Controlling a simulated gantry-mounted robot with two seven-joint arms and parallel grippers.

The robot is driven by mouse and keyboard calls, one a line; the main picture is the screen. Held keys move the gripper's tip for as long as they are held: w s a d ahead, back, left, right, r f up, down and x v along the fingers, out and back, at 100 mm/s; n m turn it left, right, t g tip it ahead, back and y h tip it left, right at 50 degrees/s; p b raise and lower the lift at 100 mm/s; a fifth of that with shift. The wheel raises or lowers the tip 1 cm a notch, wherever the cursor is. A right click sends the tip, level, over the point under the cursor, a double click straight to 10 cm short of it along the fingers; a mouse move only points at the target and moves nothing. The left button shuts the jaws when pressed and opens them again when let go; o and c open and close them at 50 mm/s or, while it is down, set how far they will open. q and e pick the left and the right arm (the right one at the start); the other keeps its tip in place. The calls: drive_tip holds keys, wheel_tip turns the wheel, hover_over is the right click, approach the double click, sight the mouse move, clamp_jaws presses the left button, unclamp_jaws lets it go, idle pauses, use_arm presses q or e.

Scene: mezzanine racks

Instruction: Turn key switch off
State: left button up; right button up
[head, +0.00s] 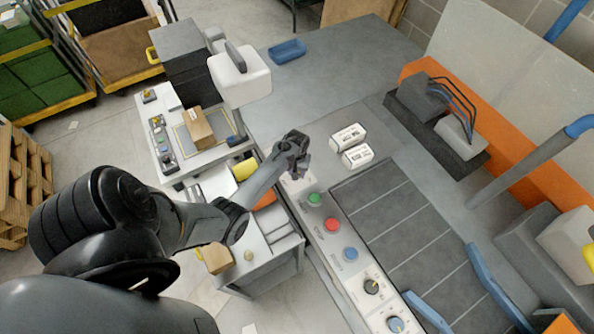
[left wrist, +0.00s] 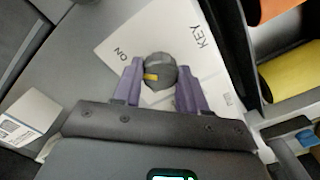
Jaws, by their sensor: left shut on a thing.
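The key switch shows in the left wrist view as a round dark grey knob (left wrist: 161,66) on a white plate (left wrist: 128,40) lettered ON and KEY. A yellow mark on the knob points left, towards the ON side. My left gripper (left wrist: 160,82) has its two purple fingers on either side of the knob and is shut on it. In the head view my left gripper (head: 298,170) reaches down to the far end of the control panel (head: 325,250). It hides the knob there. My right gripper is not in view.
A green button (head: 314,198), a red button (head: 332,224), a blue button (head: 350,254) and two dials line the panel nearer me. Two white boxes (head: 352,145) stand right of my gripper. An open cart with a yellow roll (head: 245,168) is to its left.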

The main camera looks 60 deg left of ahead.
use_arm(q)
drive_tip(key=shift+r+n+p, duration=0.1)
drive_tip(key=shift+n+p, duration=0.7)
drive_tip(key=shift+n, duration=0.2)
drive_tip(key=shift+n+p, duration=0.45)
drive_tip(key=shift+n, duration=0.45)
drive_tip(key=n+p, duration=0.1)
drive_tip(key=n, duration=0.3)
drive_tip(key=shift+n, duration=0.3)
drive_tip(key=n, duration=0.9)
drive_tip(key=shift+n, duration=0.4)
